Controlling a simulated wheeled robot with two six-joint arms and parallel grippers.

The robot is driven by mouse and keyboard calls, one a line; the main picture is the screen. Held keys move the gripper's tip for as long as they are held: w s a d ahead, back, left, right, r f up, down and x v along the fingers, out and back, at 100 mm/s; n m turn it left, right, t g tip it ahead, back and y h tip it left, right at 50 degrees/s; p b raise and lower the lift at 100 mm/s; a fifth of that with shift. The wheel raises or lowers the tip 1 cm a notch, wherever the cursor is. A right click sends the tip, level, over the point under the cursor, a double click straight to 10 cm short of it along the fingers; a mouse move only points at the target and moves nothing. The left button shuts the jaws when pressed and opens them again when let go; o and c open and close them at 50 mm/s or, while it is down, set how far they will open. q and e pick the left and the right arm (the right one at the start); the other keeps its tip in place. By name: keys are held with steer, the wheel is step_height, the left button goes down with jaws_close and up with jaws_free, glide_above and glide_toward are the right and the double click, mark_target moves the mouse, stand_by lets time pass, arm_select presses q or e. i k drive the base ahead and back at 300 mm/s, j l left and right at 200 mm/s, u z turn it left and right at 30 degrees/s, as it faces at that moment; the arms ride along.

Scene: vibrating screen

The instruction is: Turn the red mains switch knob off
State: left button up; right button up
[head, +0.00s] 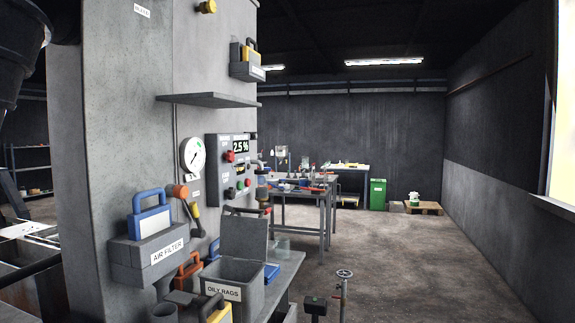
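A grey control panel (214,153) with a lit 2.5 % display (241,146) is mounted on the side of a grey column left of centre. I see it at a steep angle. A small red round part (227,155) sits below the panel's upper left label. Neither of my grippers is in view.
A white dial gauge (192,155) is left of the panel, under a jutting shelf (208,100). A valve post (344,290) rises at bottom centre. Floor at right is clear.

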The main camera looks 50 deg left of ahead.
mark_target(230, 156)
steer(key=i+l+u, duration=0.15)
steer(key=i, duration=1.8)
steer(key=i+u, duration=0.45)
steer(key=i+l+u, duration=0.45)
steer(key=i, duration=0.2)
steer(key=j, duration=0.1)
